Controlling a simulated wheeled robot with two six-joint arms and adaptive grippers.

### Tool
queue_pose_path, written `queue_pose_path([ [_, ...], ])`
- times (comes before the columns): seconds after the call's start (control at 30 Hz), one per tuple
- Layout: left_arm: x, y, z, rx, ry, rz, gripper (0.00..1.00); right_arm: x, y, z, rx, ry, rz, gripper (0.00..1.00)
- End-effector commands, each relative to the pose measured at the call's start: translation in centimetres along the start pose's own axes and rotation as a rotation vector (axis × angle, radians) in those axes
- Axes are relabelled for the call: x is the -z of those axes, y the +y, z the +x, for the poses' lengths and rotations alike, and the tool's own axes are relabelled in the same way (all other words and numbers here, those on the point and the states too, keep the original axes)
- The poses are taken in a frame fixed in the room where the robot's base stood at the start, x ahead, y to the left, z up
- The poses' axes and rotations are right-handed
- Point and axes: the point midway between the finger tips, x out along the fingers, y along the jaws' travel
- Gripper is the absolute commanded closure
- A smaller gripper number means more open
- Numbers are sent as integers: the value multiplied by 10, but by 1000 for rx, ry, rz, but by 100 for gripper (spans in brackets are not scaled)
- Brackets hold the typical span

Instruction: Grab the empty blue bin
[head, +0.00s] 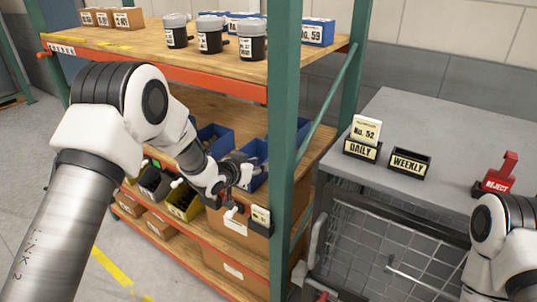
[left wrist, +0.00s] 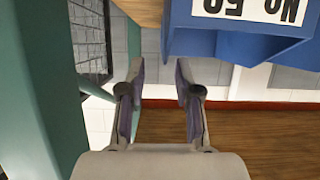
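My left gripper (head: 243,169) reaches to the middle shelf of the rack, close to a blue bin (head: 259,178) beside the green post. The gripper partly covers this bin, and I cannot tell whether it is empty. In the left wrist view my gripper (left wrist: 160,88) is open, with nothing between its fingers. A blue bin (left wrist: 240,45) with an upside-down white label starting "No. 5" is at the upper right there, apart from the fingers. Another blue bin (head: 225,135) stands further left on the shelf. My right arm shows at the right edge; its gripper is out of view.
The green rack post (head: 284,100) stands close right of my left gripper. A blue "No. 59" bin (head: 318,32) and jars stand on the top shelf (head: 130,42). A yellow bin (head: 185,206) is below left. A grey bench (head: 430,125) holds "DAILY" and "WEEKLY" holders.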

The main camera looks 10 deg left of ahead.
Motion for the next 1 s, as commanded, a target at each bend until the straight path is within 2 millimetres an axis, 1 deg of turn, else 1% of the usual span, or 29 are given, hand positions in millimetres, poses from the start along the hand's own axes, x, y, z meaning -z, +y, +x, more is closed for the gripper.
queue_pose_path([
  [0.27,2,-2,31,0,0,1,67,-1,0,-10,0,-3,-1,100],
  [0.4,1,-5,55,-1,-1,2,67,-1,0,-22,0,-2,-1,100],
  [0.5,0,-5,71,0,0,2,67,-1,0,-23,0,-2,0,100],
  [0.6,-1,-5,77,0,0,-1,67,-1,0,-23,0,-2,0,100],
  [0.77,-2,-5,77,0,0,-1,67,-1,0,-22,0,-2,0,100],
  [0.87,-2,-5,77,0,0,-1,99,-1,0,-22,0,-2,0,100],
  [0.9,-2,-6,77,0,0,-1,100,-1,0,-22,0,-2,0,100],
  [1.0,-2,-5,77,0,0,0,100,-1,0,-22,0,-2,0,100],
])
